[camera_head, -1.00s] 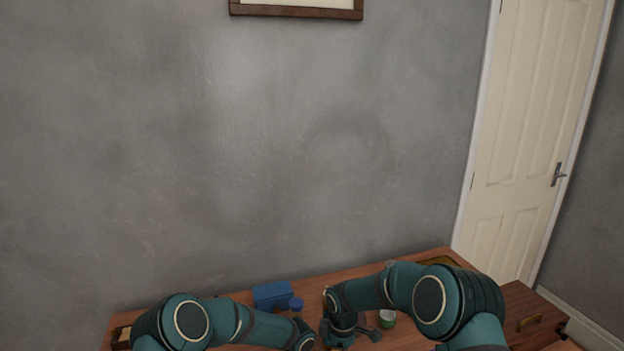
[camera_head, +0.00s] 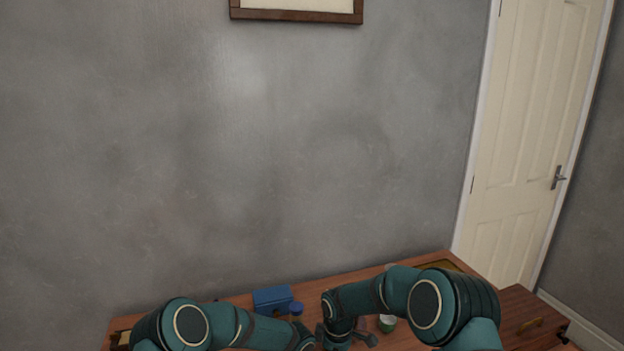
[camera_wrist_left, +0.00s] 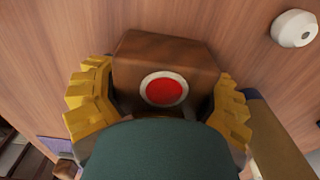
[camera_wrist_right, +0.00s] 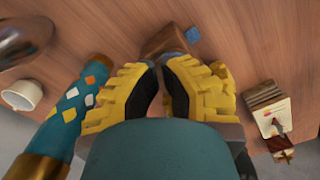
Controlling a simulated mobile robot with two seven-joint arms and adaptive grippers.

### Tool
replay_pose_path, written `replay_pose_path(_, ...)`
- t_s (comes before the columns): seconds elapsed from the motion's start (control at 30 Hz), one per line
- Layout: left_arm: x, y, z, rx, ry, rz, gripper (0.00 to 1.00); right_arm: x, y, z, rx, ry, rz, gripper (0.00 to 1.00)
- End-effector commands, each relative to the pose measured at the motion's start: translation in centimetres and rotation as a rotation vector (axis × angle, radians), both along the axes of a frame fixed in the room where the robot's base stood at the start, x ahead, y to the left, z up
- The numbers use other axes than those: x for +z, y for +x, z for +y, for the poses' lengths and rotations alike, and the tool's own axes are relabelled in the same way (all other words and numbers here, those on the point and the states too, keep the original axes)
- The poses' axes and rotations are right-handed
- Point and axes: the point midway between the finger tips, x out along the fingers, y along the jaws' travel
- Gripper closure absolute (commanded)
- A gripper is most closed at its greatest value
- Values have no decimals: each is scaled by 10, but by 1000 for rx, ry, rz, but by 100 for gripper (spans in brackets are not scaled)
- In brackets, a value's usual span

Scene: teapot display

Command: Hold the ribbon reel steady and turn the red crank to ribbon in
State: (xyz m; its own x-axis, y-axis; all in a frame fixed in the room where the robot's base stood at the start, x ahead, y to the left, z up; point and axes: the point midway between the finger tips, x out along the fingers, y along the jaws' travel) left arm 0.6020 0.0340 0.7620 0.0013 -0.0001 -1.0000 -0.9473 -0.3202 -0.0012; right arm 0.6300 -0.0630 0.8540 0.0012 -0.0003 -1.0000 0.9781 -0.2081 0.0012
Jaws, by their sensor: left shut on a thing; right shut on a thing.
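The ribbon reel (camera_wrist_left: 163,62) shows in the left wrist view as a brown wooden block with a red disc in a pale ring. My left gripper (camera_wrist_left: 160,108) has a yellow finger on each side of it and is shut on it. In the right wrist view part of the brown block (camera_wrist_right: 163,38) shows beyond my right gripper (camera_wrist_right: 160,68). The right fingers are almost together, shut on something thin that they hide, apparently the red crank. I cannot see the crank itself. In the head view the arms hide the reel.
A blue box (camera_head: 272,299) stands behind the hands. A patterned tube (camera_wrist_right: 76,108), a white cup (camera_wrist_right: 22,95) and a dark rounded vessel (camera_wrist_right: 24,40) lie left in the right wrist view; a small stack (camera_wrist_right: 266,108) is right. A white round object (camera_wrist_left: 294,28) stands nearby.

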Motion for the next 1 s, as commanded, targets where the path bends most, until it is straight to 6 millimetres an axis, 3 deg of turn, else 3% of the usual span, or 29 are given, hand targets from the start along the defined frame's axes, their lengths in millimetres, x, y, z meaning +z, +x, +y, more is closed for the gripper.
replay_pose_path(1.0,-3,-2,0,-1,1,4,72,0,-14,0,1,0,0,100)
